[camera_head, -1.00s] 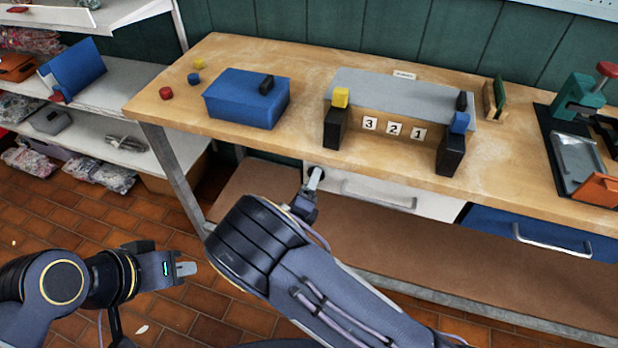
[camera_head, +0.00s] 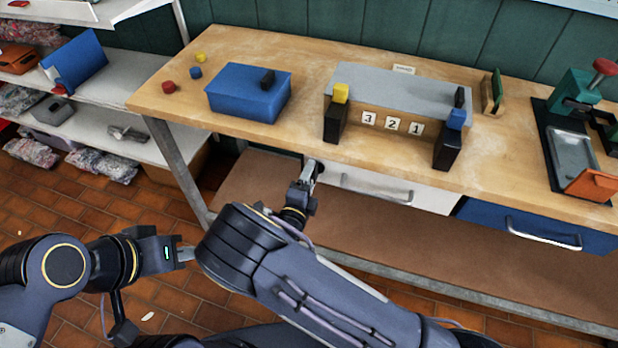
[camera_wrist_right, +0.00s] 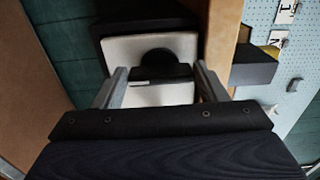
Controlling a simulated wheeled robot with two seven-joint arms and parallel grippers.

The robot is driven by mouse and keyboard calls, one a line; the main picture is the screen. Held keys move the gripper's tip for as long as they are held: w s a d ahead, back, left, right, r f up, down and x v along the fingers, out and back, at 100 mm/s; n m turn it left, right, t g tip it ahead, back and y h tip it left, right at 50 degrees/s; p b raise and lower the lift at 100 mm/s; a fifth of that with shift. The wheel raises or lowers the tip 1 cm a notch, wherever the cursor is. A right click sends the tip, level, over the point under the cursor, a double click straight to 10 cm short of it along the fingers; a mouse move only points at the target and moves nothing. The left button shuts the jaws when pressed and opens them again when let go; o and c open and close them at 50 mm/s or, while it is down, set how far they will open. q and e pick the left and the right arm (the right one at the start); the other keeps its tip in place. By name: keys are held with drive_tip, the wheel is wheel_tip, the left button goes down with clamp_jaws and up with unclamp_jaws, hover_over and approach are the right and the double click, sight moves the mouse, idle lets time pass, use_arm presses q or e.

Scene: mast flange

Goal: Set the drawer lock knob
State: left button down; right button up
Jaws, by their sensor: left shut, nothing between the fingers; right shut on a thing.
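The white drawer (camera_head: 375,190) under the tabletop is closed and has a metal bar handle. The black lock knob (camera_wrist_right: 157,62) shows in the right wrist view against the white front, with a flat black bar across it. My right gripper (camera_head: 312,172) is at the drawer's left end. In the wrist view its two fingers (camera_wrist_right: 163,82) sit on either side of the knob's bar, shut on it. In the head view the gripper mostly hides the knob. My left gripper (camera_head: 187,254) is shut and empty, over the floor at the lower left.
The wooden workbench (camera_head: 285,48) carries a blue box (camera_head: 245,95), a grey-topped stand (camera_head: 400,92) with tiles 3, 2, 1, and a green press (camera_head: 575,95). A blue drawer (camera_head: 540,228) is right of the white one. A shelf (camera_head: 120,90) stands at left.

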drive_tip(key=o, duration=1)
drive_tip(key=v, duration=0.8)
drive_tip(key=shift+b, duration=0.3)
drive_tip(key=shift+w+d, duration=0.1)
